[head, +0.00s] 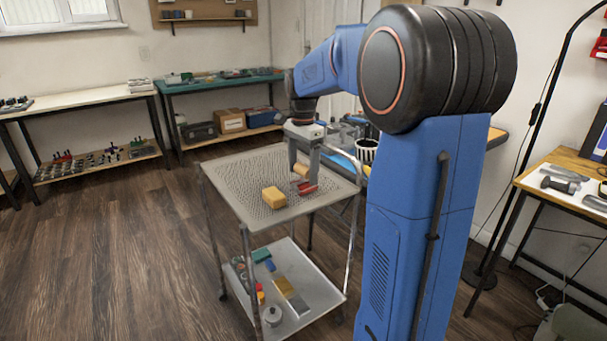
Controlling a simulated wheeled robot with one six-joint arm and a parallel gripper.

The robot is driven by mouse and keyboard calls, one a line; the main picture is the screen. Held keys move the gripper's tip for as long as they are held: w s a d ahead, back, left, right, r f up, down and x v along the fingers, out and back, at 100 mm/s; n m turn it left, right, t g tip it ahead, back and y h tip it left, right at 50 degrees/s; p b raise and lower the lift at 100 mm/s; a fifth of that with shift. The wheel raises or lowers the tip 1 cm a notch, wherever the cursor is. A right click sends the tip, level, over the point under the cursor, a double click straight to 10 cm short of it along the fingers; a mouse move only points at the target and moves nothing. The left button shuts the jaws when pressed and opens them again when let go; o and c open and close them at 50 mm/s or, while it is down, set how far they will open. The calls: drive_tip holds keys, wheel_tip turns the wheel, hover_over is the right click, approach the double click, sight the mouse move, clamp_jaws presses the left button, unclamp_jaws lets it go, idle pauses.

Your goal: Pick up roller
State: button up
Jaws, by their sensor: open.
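My gripper (303,174) points down over the top of a grey metal cart (235,178), its fingers spread apart. A small red item (307,188) lies on the perforated top at the right finger. It may be the roller, but it is too small and partly covered to be sure. I cannot tell whether the fingers touch it. A yellow-orange block (273,197) sits to the left of the gripper. A smaller orange piece (301,170) shows behind the fingers.
The cart's lower shelf (316,288) holds several small coloured parts. A table on the right (540,200) bears dark and grey tools. A green bench (215,84) and a white-topped bench (75,97) stand along the walls. The wooden floor at left is clear.

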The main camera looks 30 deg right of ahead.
sight(304, 178)
drive_tip(key=shift+f, duration=1.8)
drive_tip(key=c, duration=1.1)
drive_tip(key=shift+o, duration=0.2)
drive_tip(key=shift+d+r, duration=0.1)
wheel_tip(304, 178, up, 10)
drive_tip(key=shift+f, duration=0.1)
drive_tip(key=o, duration=0.5)
drive_tip(key=shift+c, duration=1.1)
drive_tip(key=shift+s, duration=0.1)
